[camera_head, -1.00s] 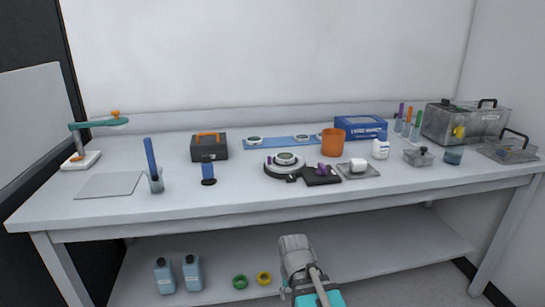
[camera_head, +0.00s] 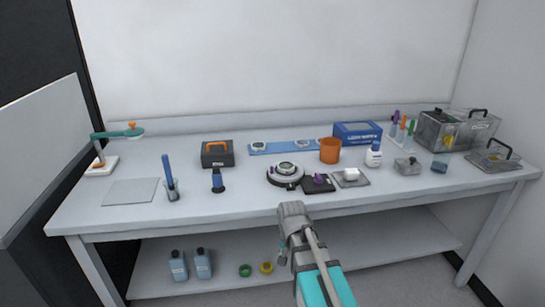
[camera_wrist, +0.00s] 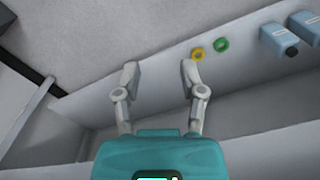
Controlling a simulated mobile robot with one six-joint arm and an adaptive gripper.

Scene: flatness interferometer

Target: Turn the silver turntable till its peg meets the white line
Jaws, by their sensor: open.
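The silver turntable (camera_head: 287,170) sits in a round black-and-white base near the middle of the bench, with a pale disc on top. Its peg and the white line are too small to make out. A black block with a purple knob (camera_head: 318,178) lies against its right front side. My gripper (camera_wrist: 160,74) is open and empty in the wrist view, its two fingers apart, with the lower shelf beyond them. In the head view my arm rises in front of the bench, below the turntable, and the fingers cannot be made out clearly.
An orange cup (camera_head: 330,152) and a white bottle (camera_head: 374,155) stand right of the turntable. A blue strip (camera_head: 280,147) lies behind it. A blue-handled stand (camera_head: 217,181) is to its left. The bench's front edge (camera_head: 240,217) lies between my arm and the turntable.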

